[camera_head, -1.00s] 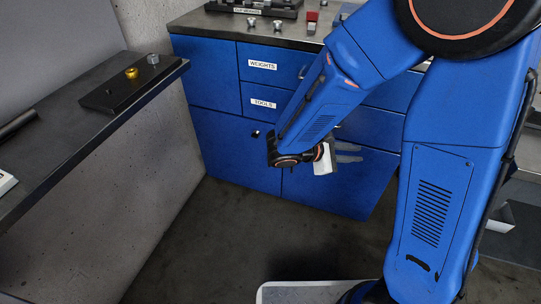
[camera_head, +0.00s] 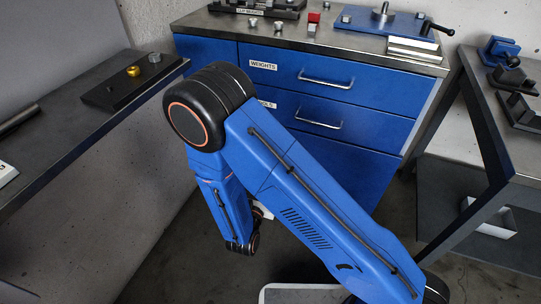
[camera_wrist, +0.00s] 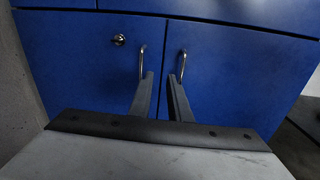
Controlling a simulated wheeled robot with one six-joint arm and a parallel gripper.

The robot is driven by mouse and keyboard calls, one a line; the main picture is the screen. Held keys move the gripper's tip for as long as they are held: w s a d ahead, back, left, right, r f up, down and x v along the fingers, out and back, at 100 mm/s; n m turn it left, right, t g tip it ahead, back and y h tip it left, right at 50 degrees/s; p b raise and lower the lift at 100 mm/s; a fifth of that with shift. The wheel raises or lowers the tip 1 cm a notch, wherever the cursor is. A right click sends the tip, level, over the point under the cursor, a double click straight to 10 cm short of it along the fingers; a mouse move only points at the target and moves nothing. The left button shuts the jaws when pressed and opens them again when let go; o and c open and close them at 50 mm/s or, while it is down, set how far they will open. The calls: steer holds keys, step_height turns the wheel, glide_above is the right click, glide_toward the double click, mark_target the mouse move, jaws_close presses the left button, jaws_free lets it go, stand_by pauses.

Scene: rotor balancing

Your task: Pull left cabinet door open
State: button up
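The left cabinet door (camera_wrist: 78,72) is blue and looks closed in the wrist view, with a round lock (camera_wrist: 119,40) and a vertical metal handle (camera_wrist: 142,62) near its right edge. The right door (camera_wrist: 232,75) is closed beside it, with its own handle (camera_wrist: 182,64). My gripper (camera_wrist: 160,78) is open and empty, its two dark fingers apart and pointing at the seam between the doors. The left fingertip appears just right of the left handle; I cannot tell whether they touch. In the head view my arm hides the doors' handles and the gripper fingers.
The cabinet (camera_head: 335,82) has drawers above the doors and fixtures on its top. A dark bench (camera_head: 60,118) with a black block (camera_head: 112,92) stands at left, and another table (camera_head: 490,125) stands at right. Floor is clear in front of the cabinet.

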step_height(320, 180, down, 3)
steer(key=s+a+n+y, duration=0.1)
steer(key=a+n+y, duration=0.1)
steer(key=a, duration=0.1)
steer(key=w+d, duration=0.1)
steer(key=w, duration=1)
steer(key=w+d, duration=0.1)
steer(key=w, duration=0.4)
steer(key=shift+w+d, duration=0.35)
jaws_close()
